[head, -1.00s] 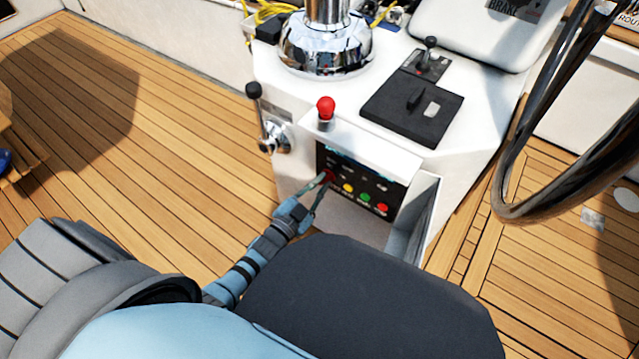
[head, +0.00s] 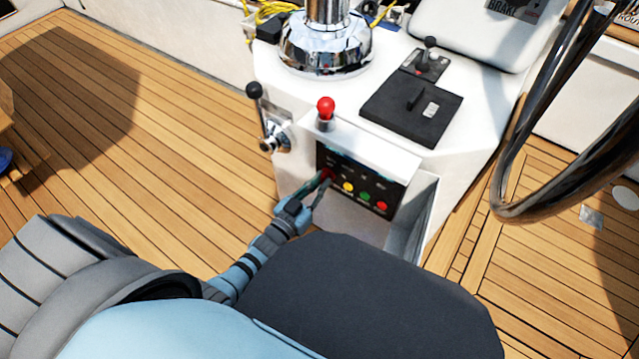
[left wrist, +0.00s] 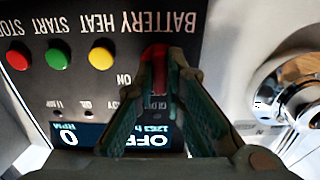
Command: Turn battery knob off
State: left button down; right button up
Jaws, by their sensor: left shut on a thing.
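The red battery knob (left wrist: 155,68) sits on the black control panel (left wrist: 85,15) under the word BATTERY, which appears upside down in the left wrist view. My left gripper (left wrist: 157,72) is shut on the knob, with a finger on each side of it. The knob points along the line between the fingers. The word ON shows beside it, and the lit display (left wrist: 125,138) reads OFF. In the head view the left gripper (head: 325,180) reaches the left end of the panel and partly hides the red knob. My right gripper is not in view.
Yellow (left wrist: 101,58), green (left wrist: 57,57) and red (left wrist: 18,56) buttons line the panel beside the knob. A chrome lever (head: 265,125) is on the console's left side. A red-topped lever (head: 325,110) stands above the panel. A steering wheel (head: 540,210) is at right.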

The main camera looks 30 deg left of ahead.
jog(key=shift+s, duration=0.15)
pick_arm(q)
jog(key=c, duration=1.7)
grip_release()
jog(key=shift+o, duration=0.2)
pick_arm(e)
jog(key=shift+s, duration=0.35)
pick_arm(q)
jog(key=shift+s, duration=0.25)
jog(key=s+a, duration=0.1)
jog(key=s, duration=1)
jog(key=shift+s+a, duration=0.25)
jog(key=shift+a, duration=0.05)
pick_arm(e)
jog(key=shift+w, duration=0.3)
